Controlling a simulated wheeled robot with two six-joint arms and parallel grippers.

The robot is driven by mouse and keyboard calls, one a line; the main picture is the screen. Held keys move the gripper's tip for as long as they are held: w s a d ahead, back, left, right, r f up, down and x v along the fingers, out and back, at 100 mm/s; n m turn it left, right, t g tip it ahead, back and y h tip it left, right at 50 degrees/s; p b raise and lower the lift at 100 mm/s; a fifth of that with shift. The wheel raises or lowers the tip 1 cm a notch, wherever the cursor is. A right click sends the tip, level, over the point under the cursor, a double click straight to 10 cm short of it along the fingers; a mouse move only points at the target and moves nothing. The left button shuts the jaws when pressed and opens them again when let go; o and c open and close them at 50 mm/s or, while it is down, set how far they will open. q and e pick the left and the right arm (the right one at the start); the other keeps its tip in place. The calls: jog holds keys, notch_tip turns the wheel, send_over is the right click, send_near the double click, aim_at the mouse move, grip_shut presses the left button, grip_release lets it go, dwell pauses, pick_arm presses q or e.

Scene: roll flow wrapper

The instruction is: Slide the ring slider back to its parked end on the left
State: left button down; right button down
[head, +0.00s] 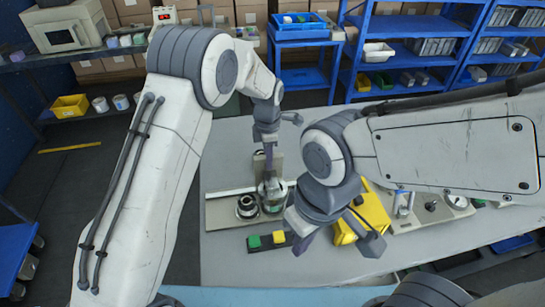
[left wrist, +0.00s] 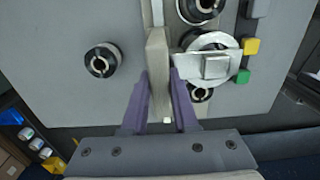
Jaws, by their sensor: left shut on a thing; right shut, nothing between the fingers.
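The ring slider (head: 272,193) shows in the head view as a pale metal and clear ring on the station by the rail. In the left wrist view it is a silver ring with a flat bracket (left wrist: 213,65), just right of my fingers. My left gripper (head: 269,172) points down at the station. In the left wrist view its purple fingers (left wrist: 158,100) are shut on a grey upright plate (left wrist: 158,65). Whether this plate belongs to the slider I cannot tell. My right gripper (head: 301,244) is shut and empty, near the buttons at the station's front.
A black ring-shaped part (head: 247,206) stands left of the slider. A green button (head: 254,242) and a yellow button (head: 279,237) are in front.

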pick_arm(q)
jog(key=shift+w+r, duration=0.2)
jog(key=shift+w, duration=0.1)
dwell(0.6)
